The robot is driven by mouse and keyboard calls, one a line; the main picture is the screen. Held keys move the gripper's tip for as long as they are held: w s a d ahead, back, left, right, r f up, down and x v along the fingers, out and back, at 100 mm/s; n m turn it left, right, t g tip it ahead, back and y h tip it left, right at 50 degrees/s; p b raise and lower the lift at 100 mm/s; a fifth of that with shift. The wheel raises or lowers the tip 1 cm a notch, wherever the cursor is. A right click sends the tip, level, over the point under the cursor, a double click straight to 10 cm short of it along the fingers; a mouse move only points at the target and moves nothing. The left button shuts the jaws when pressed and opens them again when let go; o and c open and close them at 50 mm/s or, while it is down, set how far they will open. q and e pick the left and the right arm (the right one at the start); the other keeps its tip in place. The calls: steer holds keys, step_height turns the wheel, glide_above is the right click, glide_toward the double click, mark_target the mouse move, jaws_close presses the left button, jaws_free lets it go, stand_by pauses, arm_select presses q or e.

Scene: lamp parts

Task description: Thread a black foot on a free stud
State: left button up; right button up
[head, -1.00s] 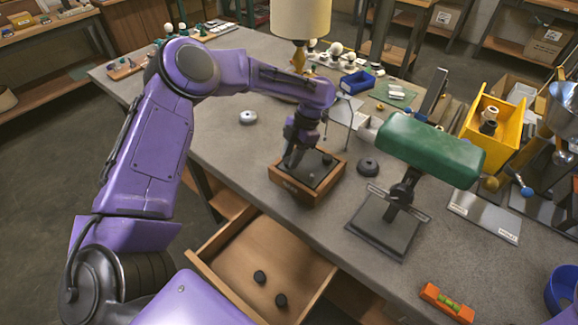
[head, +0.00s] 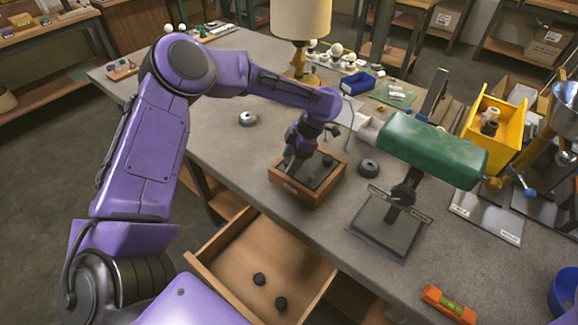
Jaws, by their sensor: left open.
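A wooden box (head: 299,192) with a dark top stands on the grey bench near its front edge. Small dark round pieces (head: 327,159) show on its top; I cannot tell feet from studs there. My left gripper (head: 291,168) points down over the left part of this top and is open. Its fingers are dark against the dark top, so whether they touch anything is unclear. Two black feet lie apart in the open drawer below: one foot (head: 259,279) and another foot (head: 281,303). My right gripper is out of view.
A green-shaded lamp (head: 432,146) stands right of the box, with a dark round piece (head: 368,167) between them. A cream-shaded lamp (head: 301,20) stands behind. The open drawer (head: 232,282) juts out in front. A yellow bin (head: 497,118) and an orange level (head: 448,302) are at the right.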

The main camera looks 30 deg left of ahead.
arm_select(q)
steer(key=b+v, duration=0.1)
steer(key=v, duration=0.9)
steer(key=shift+r, duration=0.35)
